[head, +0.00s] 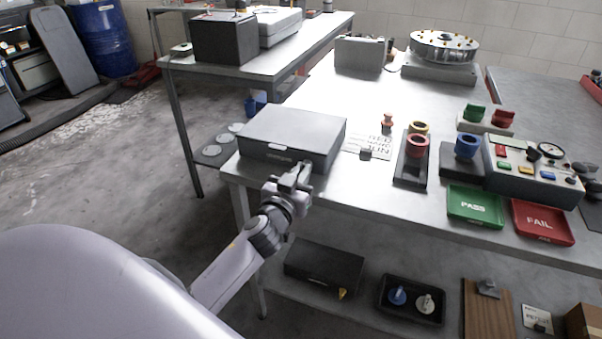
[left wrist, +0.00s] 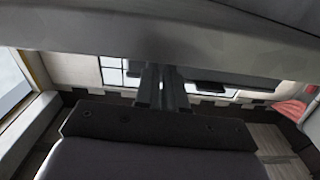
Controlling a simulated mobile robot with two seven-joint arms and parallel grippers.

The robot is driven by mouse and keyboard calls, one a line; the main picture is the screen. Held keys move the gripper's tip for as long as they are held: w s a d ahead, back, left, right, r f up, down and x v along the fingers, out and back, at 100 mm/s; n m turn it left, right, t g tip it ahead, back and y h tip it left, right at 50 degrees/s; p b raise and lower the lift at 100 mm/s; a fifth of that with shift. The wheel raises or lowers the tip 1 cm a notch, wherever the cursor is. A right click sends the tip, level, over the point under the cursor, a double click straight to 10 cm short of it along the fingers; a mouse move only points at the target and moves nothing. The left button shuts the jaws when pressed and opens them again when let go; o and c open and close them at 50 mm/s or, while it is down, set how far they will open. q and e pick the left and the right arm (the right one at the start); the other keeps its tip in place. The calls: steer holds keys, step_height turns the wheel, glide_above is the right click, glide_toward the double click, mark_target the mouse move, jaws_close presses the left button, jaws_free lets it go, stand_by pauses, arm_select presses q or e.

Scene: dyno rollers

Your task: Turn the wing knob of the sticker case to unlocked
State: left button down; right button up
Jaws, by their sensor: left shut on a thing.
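The grey sticker case (head: 292,138) lies with its lid down on the front left corner of the metal table. A dark label shows on its front face. My left gripper (head: 297,177) is at the right part of that front face, shut on the wing knob, which it hides in the head view. In the left wrist view the two dark fingers (left wrist: 161,88) are close together under a grey slab (left wrist: 130,35), probably the case. I cannot tell which way the knob points. My right gripper is not in view.
A printed card (head: 367,147) lies right of the case, by a black stand (head: 411,170) with coloured rings. Green PASS (head: 474,224) and red FAIL (head: 560,238) trays lie along the front edge. A black box (head: 324,266) sits on the shelf below.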

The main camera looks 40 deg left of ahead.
arm_select(q)
steer(key=m, duration=0.4)
steer(key=shift+m, duration=0.4)
steer(key=m, duration=0.4)
steer(key=shift+d, duration=0.1)
steer(key=m, duration=0.4)
steer(key=shift+f+p, duration=0.1)
steer(key=shift+p, duration=0.3)
steer(key=shift+f+m, duration=0.1)
steer(key=shift+m, duration=2.2)
steer(key=c, duration=1.2)
jaws_free()
